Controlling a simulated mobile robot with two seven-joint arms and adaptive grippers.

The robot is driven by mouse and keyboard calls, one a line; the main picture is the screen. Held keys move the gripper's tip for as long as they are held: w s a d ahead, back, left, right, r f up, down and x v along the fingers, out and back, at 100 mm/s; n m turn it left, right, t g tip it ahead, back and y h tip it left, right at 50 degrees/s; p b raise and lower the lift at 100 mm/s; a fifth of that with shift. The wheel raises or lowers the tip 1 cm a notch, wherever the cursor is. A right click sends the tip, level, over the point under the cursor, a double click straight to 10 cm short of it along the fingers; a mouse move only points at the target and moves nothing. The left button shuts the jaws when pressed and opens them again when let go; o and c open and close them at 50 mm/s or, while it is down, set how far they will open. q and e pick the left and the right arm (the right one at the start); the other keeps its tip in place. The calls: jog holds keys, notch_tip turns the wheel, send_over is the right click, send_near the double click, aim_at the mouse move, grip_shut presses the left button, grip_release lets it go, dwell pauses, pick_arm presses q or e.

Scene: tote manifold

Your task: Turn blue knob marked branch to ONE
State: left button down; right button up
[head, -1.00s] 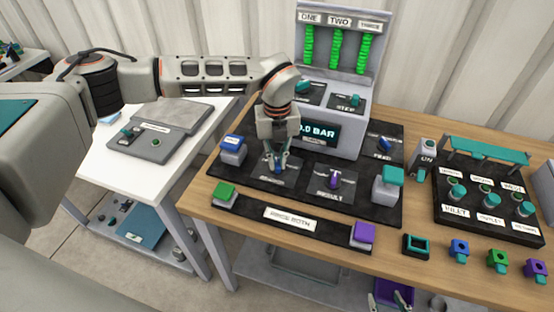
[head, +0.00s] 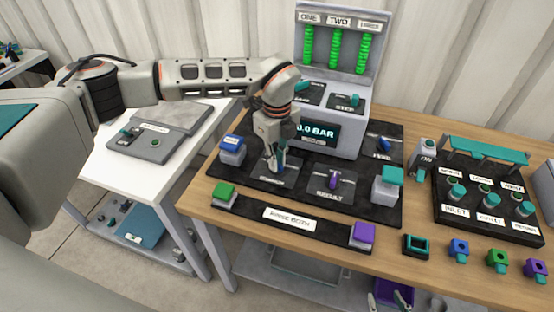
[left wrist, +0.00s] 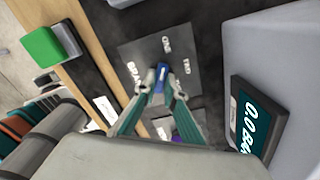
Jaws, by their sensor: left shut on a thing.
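The blue knob (left wrist: 159,73) sits on a dark plate (left wrist: 140,52) marked BRANCH, with labels ONE and TWO on it in the left wrist view. My left gripper (head: 276,168) points down over this plate in the head view. In the left wrist view its fingertips (left wrist: 162,82) are shut on the knob, one on each side. The fingers hide much of the knob in the head view. My right gripper is not in view.
A purple knob (head: 334,180) on its own plate is just right of my left gripper. A blue button block (head: 232,150) stands to its left. The console with the 0.0 BAR display (head: 317,133) rises close behind. A green button (head: 224,190) is in front.

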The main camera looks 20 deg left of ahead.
pick_arm(q)
jog(key=shift+w+r, duration=0.1)
jog(key=c, duration=2.1)
grip_release()
notch_tip(320, 180, up, 12)
